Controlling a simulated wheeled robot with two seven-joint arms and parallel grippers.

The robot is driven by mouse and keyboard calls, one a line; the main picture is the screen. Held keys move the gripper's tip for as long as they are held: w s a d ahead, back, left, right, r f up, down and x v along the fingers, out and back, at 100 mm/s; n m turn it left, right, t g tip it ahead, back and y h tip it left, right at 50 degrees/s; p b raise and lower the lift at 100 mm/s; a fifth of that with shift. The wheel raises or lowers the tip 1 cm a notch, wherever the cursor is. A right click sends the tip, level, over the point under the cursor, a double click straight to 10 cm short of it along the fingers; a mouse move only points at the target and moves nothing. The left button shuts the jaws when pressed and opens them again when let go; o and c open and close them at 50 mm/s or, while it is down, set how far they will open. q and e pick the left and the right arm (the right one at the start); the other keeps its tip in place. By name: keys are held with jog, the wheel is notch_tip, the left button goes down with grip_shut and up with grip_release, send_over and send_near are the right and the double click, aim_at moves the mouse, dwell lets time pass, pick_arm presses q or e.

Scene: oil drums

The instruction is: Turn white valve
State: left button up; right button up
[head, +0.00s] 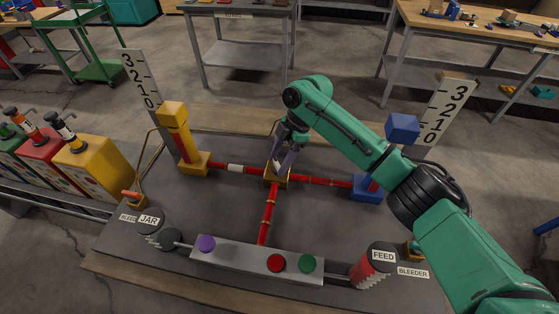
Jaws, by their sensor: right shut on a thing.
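The white valve (276,164) shows as a small pale piece above a brass block (270,180) where the red pipes meet, at the middle of the bench. My right gripper (281,160) reaches down to it from above, with its fingers shut on the valve. The fingers hide much of the valve, so I cannot tell which way its handle points. My left gripper is not in view.
A yellow post (178,138) stands left of the junction and a blue post (370,187) stands right. In front are a grey button panel (240,257), a jar (150,222) and a FEED cylinder (377,262). Colored drums (93,165) stand at left.

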jog(key=shift+w+a+n+g+h+b, duration=0.1)
jog(key=shift+n+g+h+b, duration=0.2)
jog(key=shift+n+b, duration=0.55)
jog(key=shift+n, duration=0.45)
jog(key=o, duration=1.4)
jog(key=shift+c, duration=0.2)
jog(key=b+v, duration=0.1)
jog(key=v, duration=1.3)
jog(key=shift+r, duration=0.3)
jog(key=shift+w+d, duration=0.1)
jog(key=shift+d, duration=0.1)
